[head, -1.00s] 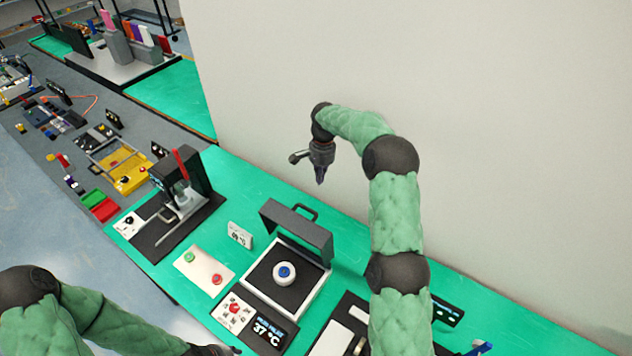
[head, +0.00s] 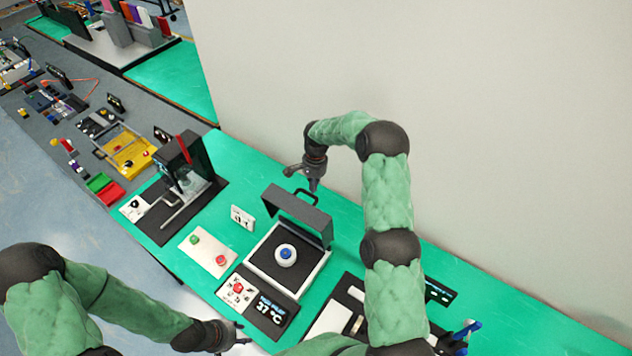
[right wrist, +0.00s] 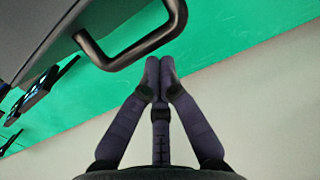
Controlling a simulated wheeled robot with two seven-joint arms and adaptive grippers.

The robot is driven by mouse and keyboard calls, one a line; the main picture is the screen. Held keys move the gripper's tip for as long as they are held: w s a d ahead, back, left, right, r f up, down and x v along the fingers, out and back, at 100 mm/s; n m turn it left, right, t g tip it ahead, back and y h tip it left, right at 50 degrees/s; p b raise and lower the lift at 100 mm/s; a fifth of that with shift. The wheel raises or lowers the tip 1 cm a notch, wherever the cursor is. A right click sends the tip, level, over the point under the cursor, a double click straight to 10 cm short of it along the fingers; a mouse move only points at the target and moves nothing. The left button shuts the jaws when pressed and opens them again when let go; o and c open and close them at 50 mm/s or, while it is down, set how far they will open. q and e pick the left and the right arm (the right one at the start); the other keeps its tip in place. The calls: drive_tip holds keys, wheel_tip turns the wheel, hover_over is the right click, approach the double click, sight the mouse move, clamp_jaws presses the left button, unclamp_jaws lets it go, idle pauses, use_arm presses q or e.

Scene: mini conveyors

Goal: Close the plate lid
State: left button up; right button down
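The plate lid (head: 297,213) is a dark grey cover standing raised at the back of the plate device. Its black loop handle (head: 300,194) is on its upper edge. The device's white-framed dark plate (head: 263,262) is uncovered, with a round blue-and-white piece (head: 286,255) on it. My right gripper (head: 313,187) is above and behind the lid, near the handle. In the right wrist view its fingertips (right wrist: 160,68) are together and empty, just beside the handle (right wrist: 130,45). My left gripper (head: 242,335) is low at the front; its finger opening is unclear.
A control panel with a 37 °C display (head: 270,308) is in front of the plate. A two-button board (head: 208,250) and a black stand with a red lever (head: 185,150) are to the left. The wall (head: 480,120) rises behind the green table (head: 235,160).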

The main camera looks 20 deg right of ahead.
drive_tip(key=shift+a, duration=0.1)
idle(0.4)
drive_tip(key=shift+s+a+r+h+b, duration=0.1)
drive_tip(key=shift+s+a+h+b, duration=0.2)
drive_tip(key=shift+a+b, duration=0.15)
